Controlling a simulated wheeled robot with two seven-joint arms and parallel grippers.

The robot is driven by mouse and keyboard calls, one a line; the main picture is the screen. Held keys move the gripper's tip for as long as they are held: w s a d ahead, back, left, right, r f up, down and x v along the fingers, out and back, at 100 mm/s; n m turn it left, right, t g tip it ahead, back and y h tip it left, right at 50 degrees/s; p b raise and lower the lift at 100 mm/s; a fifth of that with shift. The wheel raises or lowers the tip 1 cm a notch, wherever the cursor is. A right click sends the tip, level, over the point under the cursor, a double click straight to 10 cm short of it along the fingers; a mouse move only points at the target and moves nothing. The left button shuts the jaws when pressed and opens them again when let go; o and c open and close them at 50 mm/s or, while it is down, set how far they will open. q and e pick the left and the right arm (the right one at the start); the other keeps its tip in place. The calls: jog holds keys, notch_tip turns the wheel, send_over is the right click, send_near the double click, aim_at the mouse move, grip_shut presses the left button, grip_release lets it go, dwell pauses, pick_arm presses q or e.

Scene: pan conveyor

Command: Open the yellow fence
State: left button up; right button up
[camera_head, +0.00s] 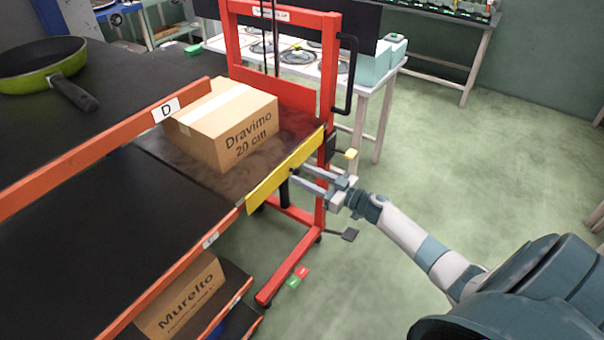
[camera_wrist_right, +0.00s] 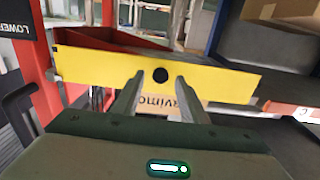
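The yellow fence (camera_head: 268,187) stands upright along the open front edge of the red lift's dark platform (camera_head: 205,178). In the right wrist view the fence (camera_wrist_right: 95,68) spans the middle, with a round black knob or hole (camera_wrist_right: 160,75) near its centre. My right gripper (camera_head: 298,175) is at the outer face of the fence. Its fingers are apart and empty, with the tips on either side of the black spot (camera_wrist_right: 158,80). I cannot tell whether the tips touch the fence. My left gripper is not in view.
A cardboard box marked "Dravimo 20 cm" (camera_head: 228,128) sits on the platform behind the fence. Another box (camera_head: 180,300) lies lower.

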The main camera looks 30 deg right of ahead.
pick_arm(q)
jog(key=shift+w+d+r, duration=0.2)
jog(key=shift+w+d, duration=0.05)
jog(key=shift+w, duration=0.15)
pick_arm(e)
jog(key=shift+x, duration=0.85)
